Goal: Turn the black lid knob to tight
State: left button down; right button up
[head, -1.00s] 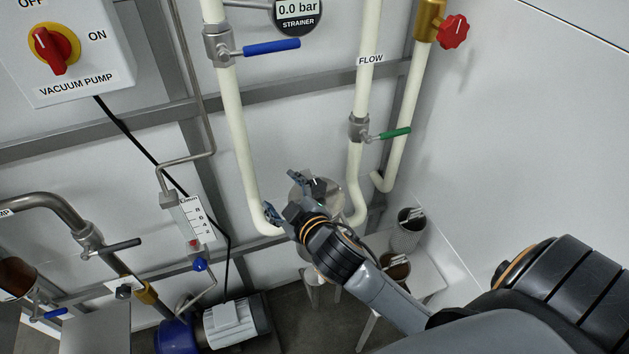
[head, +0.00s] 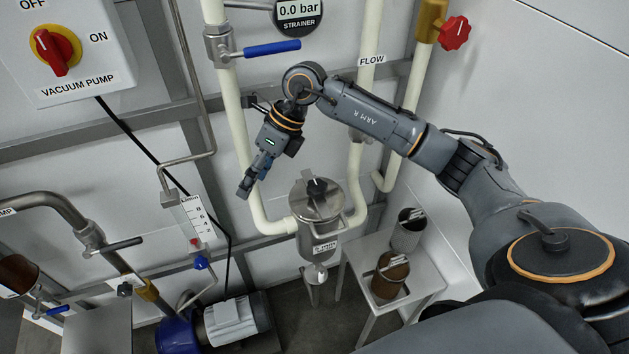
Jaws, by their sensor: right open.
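The black lid knob (head: 317,187) sits on top of the round metal lid (head: 312,204) of the strainer vessel (head: 322,240), below the middle of the head view. The knob and lid are in plain sight, with nothing in front of them. My right gripper (head: 250,180) is above and to the left of the lid, apart from it. It points down and left, is open and holds nothing. My left gripper is not in view.
White pipes (head: 246,160) run down to both sides of the vessel. A blue-handled valve (head: 270,48) and the strainer gauge (head: 298,14) are above. A small table (head: 408,275) with a mesh basket (head: 408,232) and a brown basket (head: 389,275) stands at right.

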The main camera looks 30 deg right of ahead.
aim_at(317, 185)
jog(key=d+r+m+h, duration=0.1)
jog(key=d+h, duration=0.2)
jog(key=d, duration=0.5)
jog(key=d+r+h, duration=0.2)
jog(key=d+h, duration=0.1)
jog(key=d, duration=0.4)
jog(key=shift+g, duration=0.4)
notch_tip(317, 185, down, 13)
jog(key=p, duration=0.4)
jog(key=shift+w, duration=0.15)
jog(key=shift+d+f, duration=0.1)
jog(key=shift+f, duration=0.45)
jog(key=c, duration=1.1)
jog(key=shift+c, duration=0.2)
